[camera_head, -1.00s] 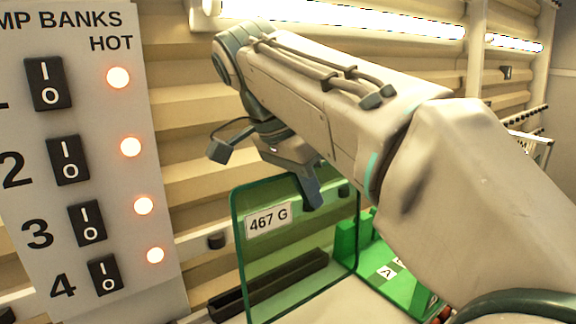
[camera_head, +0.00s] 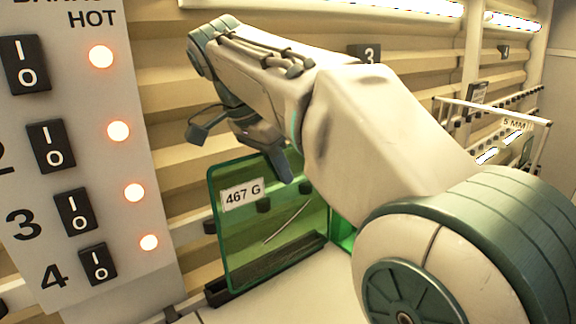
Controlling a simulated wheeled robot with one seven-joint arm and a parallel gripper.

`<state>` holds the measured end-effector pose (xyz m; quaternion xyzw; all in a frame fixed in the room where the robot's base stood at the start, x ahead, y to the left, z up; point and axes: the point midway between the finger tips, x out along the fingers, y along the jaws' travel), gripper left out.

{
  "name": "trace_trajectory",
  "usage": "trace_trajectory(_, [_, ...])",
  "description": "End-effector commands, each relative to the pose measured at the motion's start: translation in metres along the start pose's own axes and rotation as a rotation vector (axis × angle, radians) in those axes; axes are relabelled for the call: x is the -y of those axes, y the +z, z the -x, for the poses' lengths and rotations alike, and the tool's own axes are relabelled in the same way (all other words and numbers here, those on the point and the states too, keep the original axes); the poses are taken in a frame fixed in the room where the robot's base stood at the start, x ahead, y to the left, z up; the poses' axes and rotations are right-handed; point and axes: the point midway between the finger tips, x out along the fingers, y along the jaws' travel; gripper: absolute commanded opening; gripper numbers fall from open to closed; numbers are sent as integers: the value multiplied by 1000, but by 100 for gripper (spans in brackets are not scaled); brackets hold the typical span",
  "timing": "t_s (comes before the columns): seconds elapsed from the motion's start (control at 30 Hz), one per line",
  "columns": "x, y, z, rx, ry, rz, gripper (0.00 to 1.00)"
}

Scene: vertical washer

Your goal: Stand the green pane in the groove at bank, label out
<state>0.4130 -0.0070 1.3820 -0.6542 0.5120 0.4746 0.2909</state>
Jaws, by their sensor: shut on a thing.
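The green pane (camera_head: 232,235) is see-through and stands nearly upright in the middle of the head view. Its white label "467 G" (camera_head: 242,194) faces me at the upper left corner. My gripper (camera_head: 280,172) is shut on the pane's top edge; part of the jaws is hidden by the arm. A dark grooved rail (camera_head: 217,293) runs along the foot of the wall and shows through the pane. The pane's lower edge lies at the rail in the picture; I cannot tell whether it is inside the groove.
A switch panel (camera_head: 90,150) with lit red lamps marked HOT stands close at left. A green object (camera_head: 343,235) shows partly behind my arm. A white rack (camera_head: 490,112) marked "5 MM" is at right. Bright tube lamps (camera_head: 400,8) line the wall above.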

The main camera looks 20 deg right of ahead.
Motion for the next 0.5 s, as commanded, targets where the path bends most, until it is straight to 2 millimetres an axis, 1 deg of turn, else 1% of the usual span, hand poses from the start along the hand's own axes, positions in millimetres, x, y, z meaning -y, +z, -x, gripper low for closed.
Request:
trace_trajectory(0.2, [19,2,-4,-2,-1,1,0])
trace_trajectory(0.5, [42,2,-6,-1,-1,-1,0])
